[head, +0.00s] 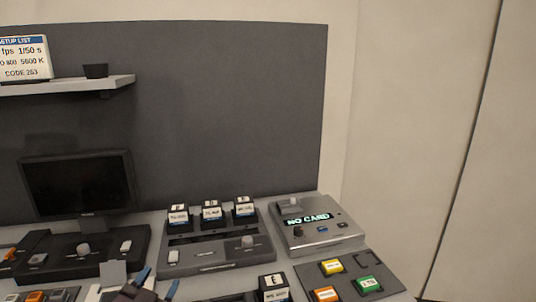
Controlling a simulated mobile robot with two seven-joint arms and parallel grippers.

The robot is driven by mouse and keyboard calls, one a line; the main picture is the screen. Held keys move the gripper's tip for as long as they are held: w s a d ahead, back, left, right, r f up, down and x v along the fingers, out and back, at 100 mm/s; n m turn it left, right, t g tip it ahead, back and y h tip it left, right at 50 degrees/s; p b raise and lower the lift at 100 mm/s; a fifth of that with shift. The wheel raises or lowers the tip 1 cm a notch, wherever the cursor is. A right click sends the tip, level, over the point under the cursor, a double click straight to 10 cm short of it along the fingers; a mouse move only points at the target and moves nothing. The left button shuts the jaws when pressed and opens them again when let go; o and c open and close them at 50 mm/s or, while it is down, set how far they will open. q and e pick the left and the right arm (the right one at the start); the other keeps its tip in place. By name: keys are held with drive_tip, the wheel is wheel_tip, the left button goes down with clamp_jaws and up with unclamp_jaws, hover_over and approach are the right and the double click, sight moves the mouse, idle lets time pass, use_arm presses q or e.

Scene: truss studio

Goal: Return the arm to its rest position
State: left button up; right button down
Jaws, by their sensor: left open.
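My left gripper (156,285) shows at the bottom edge of the head view, left of centre. Its two blue-marked fingers stand apart, and nothing shows between them. It is in front of the desk consoles, with most of the arm cut off by the frame. My right arm and gripper are not in view.
A dark monitor (78,185) stands behind a black console (82,257). A card reader (319,233) reads "NO CARD". A shelf (70,88) holds a sign and a dark cup.

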use_arm(q)
drive_tip(key=s+a+f+n+g+y, duration=0.1)
drive_tip(key=s+a+f+n+g, duration=0.1)
drive_tip(key=s+f+g, duration=0.5)
drive_tip(key=s+a+f+n+g+y, duration=0.1)
drive_tip(key=s+a+f+n+g, duration=0.2)
drive_tip(key=s, duration=0.7)
drive_tip(key=s+a+f+n+g+y, duration=0.1)
drive_tip(key=s+f+g, duration=0.45)
drive_tip(key=s, duration=0.35)
drive_tip(key=w+f+t+b, duration=0.4)
drive_tip(key=f, duration=0.5)
drive_tip(key=w+f+t+h+b, duration=0.1)
drive_tip(key=w+f+t+b, duration=0.2)
drive_tip(key=f, duration=0.7)
drive_tip(key=shift+w+d+f+m+t+b, duration=0.15)
drive_tip(key=shift+w+f+m+t+b, duration=0.2)
drive_tip(key=shift+t+b, duration=0.3)
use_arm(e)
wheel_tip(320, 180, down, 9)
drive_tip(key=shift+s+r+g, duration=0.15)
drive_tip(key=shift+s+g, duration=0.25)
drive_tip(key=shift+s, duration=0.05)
